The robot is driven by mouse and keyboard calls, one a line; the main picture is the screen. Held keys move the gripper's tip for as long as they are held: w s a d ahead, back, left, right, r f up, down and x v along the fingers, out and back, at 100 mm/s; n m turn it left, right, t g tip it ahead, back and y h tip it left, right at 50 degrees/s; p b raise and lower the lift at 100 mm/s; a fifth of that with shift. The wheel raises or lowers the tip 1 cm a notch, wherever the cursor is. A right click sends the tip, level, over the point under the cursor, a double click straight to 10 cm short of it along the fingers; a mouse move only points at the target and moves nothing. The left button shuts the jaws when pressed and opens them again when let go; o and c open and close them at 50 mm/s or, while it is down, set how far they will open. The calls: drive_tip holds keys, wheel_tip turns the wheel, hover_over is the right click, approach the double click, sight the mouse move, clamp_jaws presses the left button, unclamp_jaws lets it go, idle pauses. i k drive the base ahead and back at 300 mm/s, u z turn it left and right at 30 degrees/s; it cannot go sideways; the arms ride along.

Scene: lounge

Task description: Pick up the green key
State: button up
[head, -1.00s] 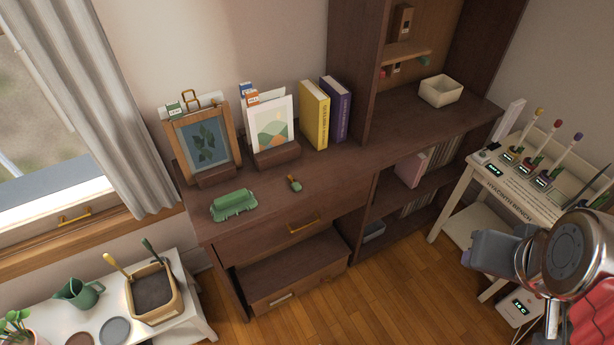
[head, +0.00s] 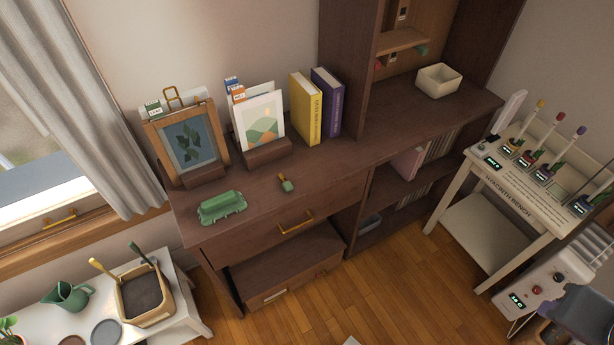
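A small object with a green block end and a brass-coloured end, which looks like the green key (head: 286,183), lies on the dark wooden cabinet top (head: 330,177). It is near the front edge, above a brass drawer handle, with bare wood around it. A larger green ribbed holder (head: 222,206) sits to its left. My gripper's fingers do not show in the head view. Only a grey-blue part, probably of my arm, shows in the bottom right corner, far from the key.
A framed leaf picture (head: 190,147), a card stand (head: 268,154) and yellow and purple books (head: 306,108) stand behind the key. A lower drawer (head: 290,285) is pulled out. A white bench (head: 545,190) is at right, a low white table (head: 185,325) at left.

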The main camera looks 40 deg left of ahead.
sight(287, 186)
drive_tip(key=z, duration=0.55)
drive_tip(key=i, duration=1.2)
drive_tip(key=u, duration=2.75)
